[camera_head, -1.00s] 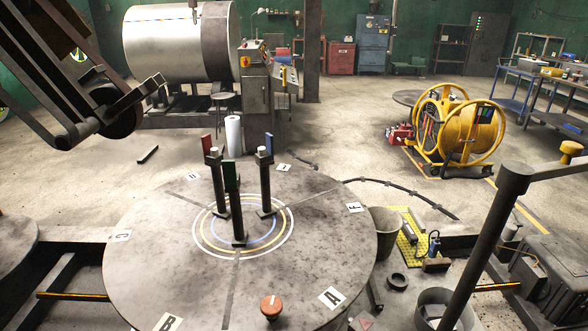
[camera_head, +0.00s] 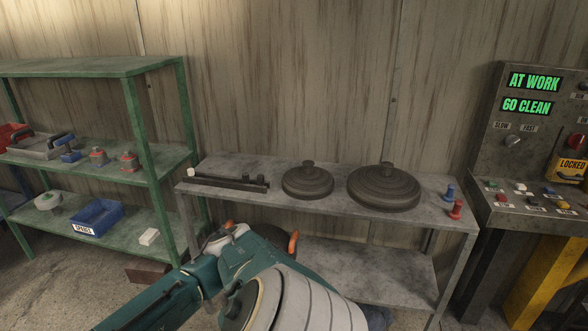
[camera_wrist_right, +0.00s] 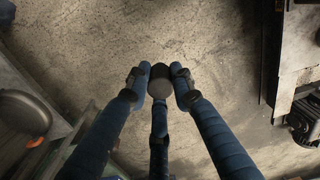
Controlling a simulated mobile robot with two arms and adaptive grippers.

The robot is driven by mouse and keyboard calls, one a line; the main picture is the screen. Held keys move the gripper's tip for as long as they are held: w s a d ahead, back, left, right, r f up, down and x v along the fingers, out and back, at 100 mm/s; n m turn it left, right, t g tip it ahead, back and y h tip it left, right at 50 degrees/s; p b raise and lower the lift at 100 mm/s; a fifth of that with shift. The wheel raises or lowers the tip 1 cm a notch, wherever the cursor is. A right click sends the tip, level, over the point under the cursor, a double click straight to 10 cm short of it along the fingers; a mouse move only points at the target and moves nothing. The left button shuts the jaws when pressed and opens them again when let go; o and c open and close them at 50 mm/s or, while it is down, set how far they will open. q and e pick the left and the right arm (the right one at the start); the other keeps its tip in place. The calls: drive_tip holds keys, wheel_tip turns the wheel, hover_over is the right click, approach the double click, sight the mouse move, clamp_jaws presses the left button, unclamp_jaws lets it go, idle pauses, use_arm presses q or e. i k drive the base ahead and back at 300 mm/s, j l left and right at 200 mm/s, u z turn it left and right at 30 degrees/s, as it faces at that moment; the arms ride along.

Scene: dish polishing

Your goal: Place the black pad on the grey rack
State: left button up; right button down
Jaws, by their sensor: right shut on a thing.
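The grey rack (camera_head: 428,212) stands against the wall in the head view, with a top shelf and a lower shelf. In the right wrist view, my right gripper (camera_wrist_right: 159,78) has its blue fingers closed around a small dark round-ended thing (camera_wrist_right: 159,89), which I take to be the black pad. The fingers hide part of it. The floor shows beyond it, and it touches no shelf that I can see. Parts of my teal arm cover the front of the rack in the head view. My left gripper is not in view.
The rack top carries a long dark bar (camera_head: 225,181), a smaller dark disc (camera_head: 308,183), a larger dark disc (camera_head: 384,190), and blue (camera_head: 449,193) and red (camera_head: 456,209) pegs. A green shelf (camera_head: 155,165) stands left, a control panel (camera_head: 540,130) right.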

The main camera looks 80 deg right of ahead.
sight(235, 164)
drive_tip(key=l+z, duration=0.2)
drive_tip(key=z, duration=0.2)
drive_tip(key=i+l+z, duration=0.15)
drive_tip(key=z, duration=0.25)
drive_tip(key=i+l+z, duration=0.15)
drive_tip(key=z, duration=0.25)
drive_tip(key=i+l+z, duration=0.15)
drive_tip(key=z, duration=0.25)
